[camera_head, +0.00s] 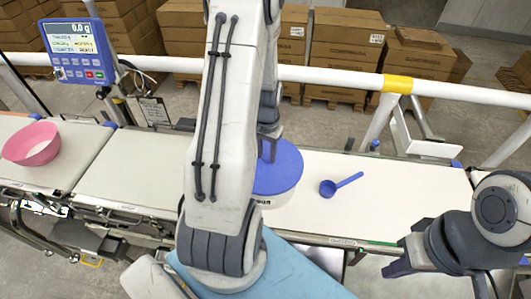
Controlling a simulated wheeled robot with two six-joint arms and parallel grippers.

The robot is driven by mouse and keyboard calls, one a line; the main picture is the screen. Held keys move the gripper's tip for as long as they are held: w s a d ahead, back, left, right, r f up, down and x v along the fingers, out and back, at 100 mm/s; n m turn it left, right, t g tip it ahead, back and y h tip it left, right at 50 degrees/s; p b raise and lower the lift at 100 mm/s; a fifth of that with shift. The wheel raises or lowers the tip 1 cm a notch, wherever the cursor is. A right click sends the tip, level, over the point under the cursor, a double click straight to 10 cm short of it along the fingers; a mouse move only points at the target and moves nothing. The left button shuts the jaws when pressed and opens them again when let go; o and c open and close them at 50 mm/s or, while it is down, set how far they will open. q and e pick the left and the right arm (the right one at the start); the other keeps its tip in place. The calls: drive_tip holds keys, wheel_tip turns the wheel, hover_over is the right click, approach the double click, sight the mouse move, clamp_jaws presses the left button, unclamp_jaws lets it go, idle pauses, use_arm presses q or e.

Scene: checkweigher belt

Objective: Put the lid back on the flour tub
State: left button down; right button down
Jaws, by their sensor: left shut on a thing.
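The blue lid (284,172) is over the white flour tub (285,199) on the belt, right of the middle. Dark lettering shows on the tub's front. My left gripper (267,150) is shut on the lid at its top, partly hidden behind my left arm. The lid covers the tub's mouth from this view; I cannot tell whether it is fully seated or slightly raised. The left part of the lid and tub is hidden by the arm. My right gripper (397,257) is at the belt's front edge on the right, apart from the tub, open and empty.
A blue scoop (329,188) lies on the belt right of the tub. A pink bowl (32,144) with white contents sits at the far left. A blue display unit (76,50) stands behind the belt, and a white rail (330,76) runs along the back.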

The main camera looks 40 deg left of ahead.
idle(0.4)
use_arm(q)
unclamp_jaws()
drive_tip(key=shift+r, duration=0.1)
drive_tip(key=shift+r+p, duration=3.05)
drive_tip(key=shift+r, duration=0.35)
clamp_jaws()
drive_tip(key=shift+f, duration=0.15)
drive_tip(key=shift+f+b, duration=2.4)
drive_tip(key=shift+f, duration=0.6)
